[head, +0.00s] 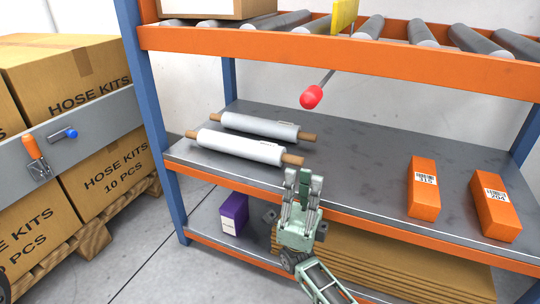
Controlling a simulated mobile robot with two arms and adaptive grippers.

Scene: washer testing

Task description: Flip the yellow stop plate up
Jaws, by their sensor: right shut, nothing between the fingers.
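The yellow stop plate (344,16) stands at the front rail of the roller shelf, at the top of the head view; its upper part is cut off by the picture's edge. A lever with a red knob (311,97) hangs below the orange rail, pointing down and left. My right gripper (303,176) is in front of the middle shelf's front edge, below the red knob and apart from it. Its fingers point up and are shut, with nothing between them. My left gripper is not in view.
Two white rolls (240,147) lie on the grey middle shelf (350,150), just left of my gripper. Two orange boxes (424,188) stand at right. A purple box (234,213) and stacked cardboard (400,262) lie below. An orange beam (330,52) runs above.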

